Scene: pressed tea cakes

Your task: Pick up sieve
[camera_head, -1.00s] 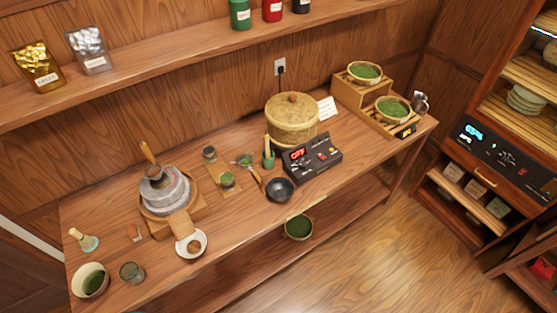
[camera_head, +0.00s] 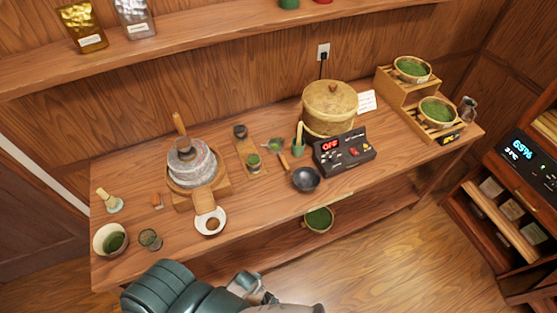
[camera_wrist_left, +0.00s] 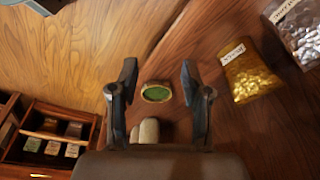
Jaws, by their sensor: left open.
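A small round item with green powder and a short handle (camera_head: 275,145), which looks like the sieve, lies mid-table in the head view, behind the black pan (camera_head: 306,179) and left of a green cup with a whisk or scoop (camera_head: 298,150). It is too small to be sure. My left arm shows at the bottom of the head view, well in front of the table; its fingertips are out of that frame. In the left wrist view my left gripper (camera_wrist_left: 160,90) is open and empty. A round bowl of green leaf (camera_wrist_left: 157,92) shows between its fingers, farther away.
A stone mill (camera_head: 190,165) stands left of the middle, a lidded steamer (camera_head: 330,108) and control box (camera_head: 343,152) to the right. A bowl (camera_head: 111,240) and glass (camera_head: 150,239) are at the front left. A shelf (camera_head: 210,48) hangs above; a cabinet stands right.

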